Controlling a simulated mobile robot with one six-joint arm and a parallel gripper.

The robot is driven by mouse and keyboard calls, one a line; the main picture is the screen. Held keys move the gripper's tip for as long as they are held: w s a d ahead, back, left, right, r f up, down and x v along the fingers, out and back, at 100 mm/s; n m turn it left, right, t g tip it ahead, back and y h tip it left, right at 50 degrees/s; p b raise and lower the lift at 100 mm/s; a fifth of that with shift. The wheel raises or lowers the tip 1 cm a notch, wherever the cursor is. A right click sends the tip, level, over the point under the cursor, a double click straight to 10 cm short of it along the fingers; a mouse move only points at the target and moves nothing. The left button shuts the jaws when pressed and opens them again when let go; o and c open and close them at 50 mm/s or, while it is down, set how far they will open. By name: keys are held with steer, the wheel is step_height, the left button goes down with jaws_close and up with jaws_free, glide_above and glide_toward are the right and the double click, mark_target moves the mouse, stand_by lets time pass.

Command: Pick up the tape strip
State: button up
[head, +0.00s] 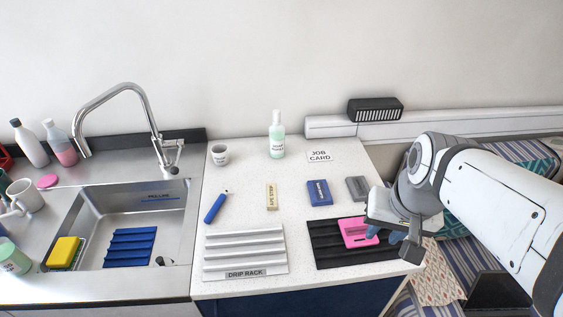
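A small beige strip (271,197) with dark lettering lies on the white speckled counter, left of a blue labelled block. It looks most like the tape strip, but its lettering is too small to read. My gripper (396,237) is at the right edge of the counter, over the right end of a black ribbed mat and well to the right of the beige strip. Its fingers are mostly hidden behind my wrist, so I cannot tell whether they are open or shut. A pink piece (357,232) lies on the mat just left of it.
The white drip rack (245,273) and the black ribbed mat (325,257) lie at the front. A blue pen-like tool (215,207), blue block (319,193), grey block (357,188), cup (220,155), bottle (277,135) and job card (320,157) stand or lie around the strip. A sink (175,230) is left.

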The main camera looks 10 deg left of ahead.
steer(key=w+a+f+m+g+y+b, duration=0.2)
steer(key=w+a+f+m+g+y, duration=0.45)
steer(key=w+a, duration=0.5)
steer(key=m+t+y+b, duration=0.1)
steer(key=m+t+y, duration=0.1)
steer(key=m+y, duration=0.5)
glide_toward(270, 206)
steer(key=shift+s+a+r+m+h, duration=0.1)
steer(key=shift+a+r+m+h, duration=0.35)
steer(key=shift+a+m+h, duration=0.15)
steer(key=p+x, duration=0.2)
steer(key=x, duration=0.6)
steer(key=shift+d+f, duration=0.1)
steer(key=shift+f, duration=0.05)
jaws_close()
